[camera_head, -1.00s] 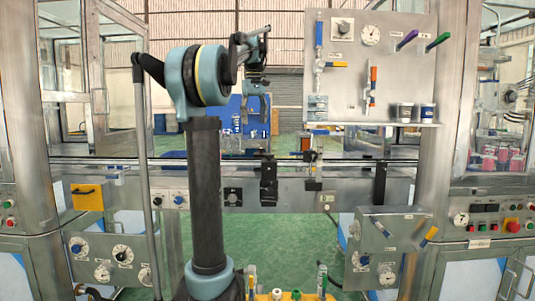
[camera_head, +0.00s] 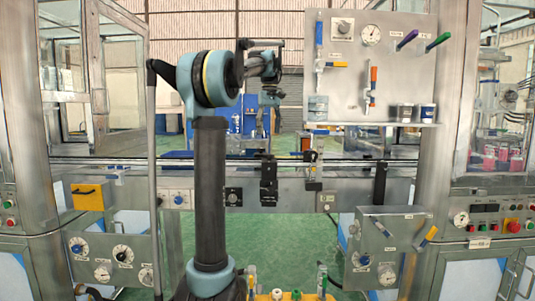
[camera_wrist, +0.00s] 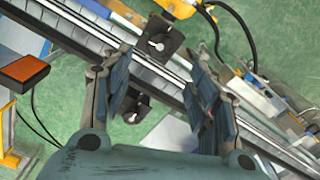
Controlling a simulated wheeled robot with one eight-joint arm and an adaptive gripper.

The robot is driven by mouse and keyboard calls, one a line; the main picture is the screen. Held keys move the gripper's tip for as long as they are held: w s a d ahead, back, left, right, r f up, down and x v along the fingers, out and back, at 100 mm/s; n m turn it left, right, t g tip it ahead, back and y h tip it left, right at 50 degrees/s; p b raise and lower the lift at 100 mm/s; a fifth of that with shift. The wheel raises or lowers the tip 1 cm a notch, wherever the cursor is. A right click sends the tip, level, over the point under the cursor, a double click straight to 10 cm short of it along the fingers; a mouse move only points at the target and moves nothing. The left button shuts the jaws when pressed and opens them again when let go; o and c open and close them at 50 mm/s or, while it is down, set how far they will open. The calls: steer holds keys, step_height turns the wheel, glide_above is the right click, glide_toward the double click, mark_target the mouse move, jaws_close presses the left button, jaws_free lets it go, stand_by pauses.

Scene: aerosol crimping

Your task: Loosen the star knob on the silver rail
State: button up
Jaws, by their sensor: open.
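The silver rail (camera_wrist: 175,66) runs diagonally across the wrist view, from upper left to lower right. A black block with a shiny round centre (camera_wrist: 158,42) sits at the rail's upper side, ahead of my fingertips. A second black block (camera_wrist: 131,102) lies below the rail, partly behind my left finger. I cannot tell for certain which part is the star knob. My gripper (camera_wrist: 158,72) is open, its two fingers apart with nothing between them. In the head view a black clamp (camera_head: 268,180) hangs on the front of the line, below my arm's end.
An orange-topped box (camera_wrist: 23,72) is left of my fingers in the wrist view. A yellow fixture (camera_wrist: 180,8) and a black cable lie at the top. A panel with valves (camera_head: 385,60) stands at the right in the head view.

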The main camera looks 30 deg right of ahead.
mark_target(269, 157)
step_height(269, 157, down, 10)
steer(key=shift+r, duration=0.1)
stand_by(0.4)
steer(key=c, duration=1.1)
